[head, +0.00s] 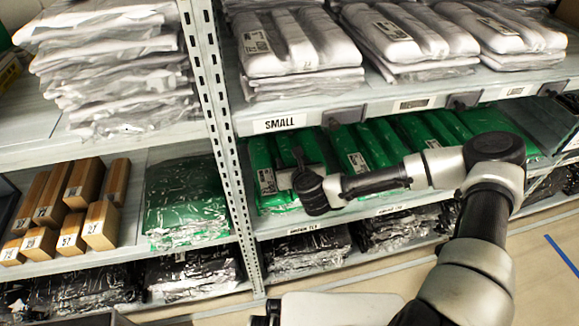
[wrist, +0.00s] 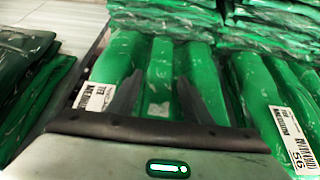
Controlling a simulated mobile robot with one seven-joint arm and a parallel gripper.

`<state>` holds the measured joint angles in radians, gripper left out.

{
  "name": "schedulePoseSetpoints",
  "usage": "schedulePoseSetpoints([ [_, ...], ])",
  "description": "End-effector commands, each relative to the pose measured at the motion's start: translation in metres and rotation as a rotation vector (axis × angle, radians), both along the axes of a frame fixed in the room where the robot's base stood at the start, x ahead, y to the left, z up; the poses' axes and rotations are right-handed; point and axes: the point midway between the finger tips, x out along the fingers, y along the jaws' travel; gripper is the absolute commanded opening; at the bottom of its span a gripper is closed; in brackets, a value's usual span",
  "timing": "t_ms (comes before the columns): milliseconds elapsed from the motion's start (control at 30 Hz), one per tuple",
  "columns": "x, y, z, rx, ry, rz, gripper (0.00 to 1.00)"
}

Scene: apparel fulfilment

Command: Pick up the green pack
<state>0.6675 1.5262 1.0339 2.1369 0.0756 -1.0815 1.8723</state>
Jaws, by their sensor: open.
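My gripper (head: 297,160) reaches in over that row from the right. In the wrist view my gripper (wrist: 160,78) is open, its two dark fingers on either side of the raised middle fold of a green pack (wrist: 160,62). This pack has a white label at its left. I cannot tell whether the fingers touch it. The gripper body hides the pack's near end.
A second labelled green pack (wrist: 262,100) lies close on the right, with a dark divider (wrist: 95,62) on the left. A shelf edge marked SMALL (head: 280,124) runs above. The metal upright (head: 222,130) stands left. Black packs (head: 305,250) fill the shelf below.

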Motion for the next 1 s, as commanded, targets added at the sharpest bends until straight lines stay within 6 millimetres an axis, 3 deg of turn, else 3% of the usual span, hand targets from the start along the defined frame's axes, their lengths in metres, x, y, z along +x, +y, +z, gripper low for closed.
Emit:
schedulePoseSetpoints([
  [267,0.003,0.001,-0.001,0.000,0.000,0.000,0.44],
  [500,0.003,0.001,-0.001,0.000,0.000,0.000,0.03],
  [767,0.002,0.001,0.000,-0.001,-0.001,0.000,0.02],
  [1000,-0.001,0.000,0.019,0.000,-0.003,0.001,0.02],
])
